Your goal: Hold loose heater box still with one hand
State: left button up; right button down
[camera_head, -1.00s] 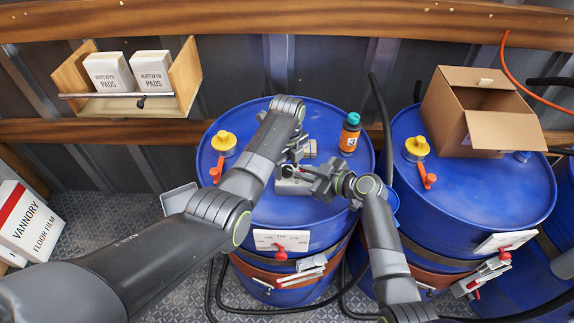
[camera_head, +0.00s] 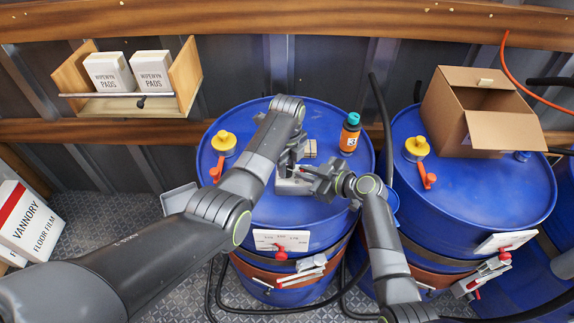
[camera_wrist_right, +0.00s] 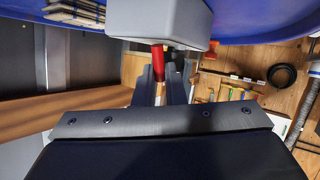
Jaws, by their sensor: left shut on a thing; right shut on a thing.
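The heater box is a small light-grey box (camera_head: 292,187) on the lid of the left blue drum (camera_head: 250,215). Both arms partly cover it in the head view. My left gripper (camera_head: 288,167) is shut at the box's far side; its exact contact is hidden by the arm. My right gripper (camera_head: 309,172) is at the box's right side. In the right wrist view the grey box (camera_wrist_right: 172,22) sits just beyond my right gripper's fingers (camera_wrist_right: 162,78). A red part (camera_wrist_right: 157,62) sticks out from the box between these fingers, which are shut on it.
An orange bottle with a teal cap (camera_head: 350,134) stands behind the box at right. A yellow-capped valve with a red lever (camera_head: 223,145) is on the lid's left. A second blue drum (camera_head: 470,195) with an open cardboard box (camera_head: 480,110) stands at right.

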pick_arm(q)
jog(key=n, duration=1.1)
dwell(0.5)
jog(key=o, duration=1)
jog(key=shift+r, duration=0.1)
notch_tip(320, 180, up, 12)
